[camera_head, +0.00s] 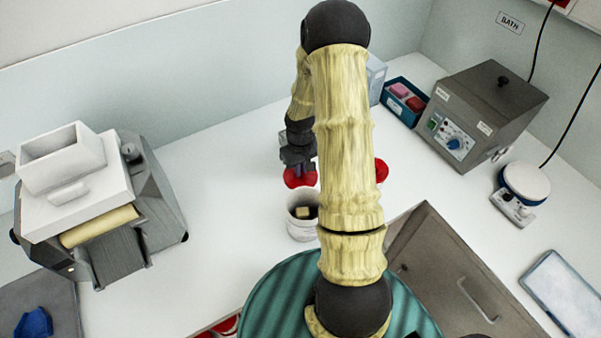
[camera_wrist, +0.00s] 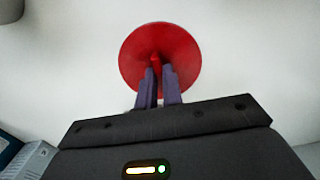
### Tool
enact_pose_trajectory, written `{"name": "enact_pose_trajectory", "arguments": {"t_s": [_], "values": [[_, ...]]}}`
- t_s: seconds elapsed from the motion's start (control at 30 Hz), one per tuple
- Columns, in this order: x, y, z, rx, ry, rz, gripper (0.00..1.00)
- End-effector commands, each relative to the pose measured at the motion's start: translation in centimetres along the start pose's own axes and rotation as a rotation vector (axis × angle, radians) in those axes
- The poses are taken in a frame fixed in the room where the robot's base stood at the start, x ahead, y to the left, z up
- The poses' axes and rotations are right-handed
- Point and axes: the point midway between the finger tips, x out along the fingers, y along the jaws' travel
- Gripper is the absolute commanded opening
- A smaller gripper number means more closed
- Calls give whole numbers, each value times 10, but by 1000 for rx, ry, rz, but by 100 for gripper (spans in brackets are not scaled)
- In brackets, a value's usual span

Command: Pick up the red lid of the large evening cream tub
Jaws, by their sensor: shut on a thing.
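A round red lid (camera_head: 296,178) is at my gripper (camera_head: 303,166) in the head view, just behind an open white tub (camera_head: 301,230). In the wrist view, the fingers of my gripper (camera_wrist: 158,78) are closed on a raised ridge in the middle of the red lid (camera_wrist: 133,52). The lid faces the camera, and white surface shows all round it. I cannot tell whether it touches the table. The white tub has a dark inside with a pale yellow block (camera_head: 304,212) in it.
Another red thing (camera_head: 381,170) is partly hidden behind my arm. A grey bath machine (camera_head: 490,105), a blue bin (camera_head: 405,103) and a hotplate-like device (camera_head: 524,182) stand right. A white-topped mill (camera_head: 75,175) stands left. White table lies clear between mill and tub.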

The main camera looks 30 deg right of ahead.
Motion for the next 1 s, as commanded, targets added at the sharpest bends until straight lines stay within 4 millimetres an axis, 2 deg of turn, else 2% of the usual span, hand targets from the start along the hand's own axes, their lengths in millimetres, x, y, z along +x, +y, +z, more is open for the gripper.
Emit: {"name": "enact_pose_trajectory", "arguments": {"t_s": [0.27, 0.73, 1.0], "values": [[-11, 0, -1, 0, 3, 1, 0], [-88, -2, -1, -3, 4, 1, 0], [-101, 1, 0, 2, 1, 0, 0]]}}
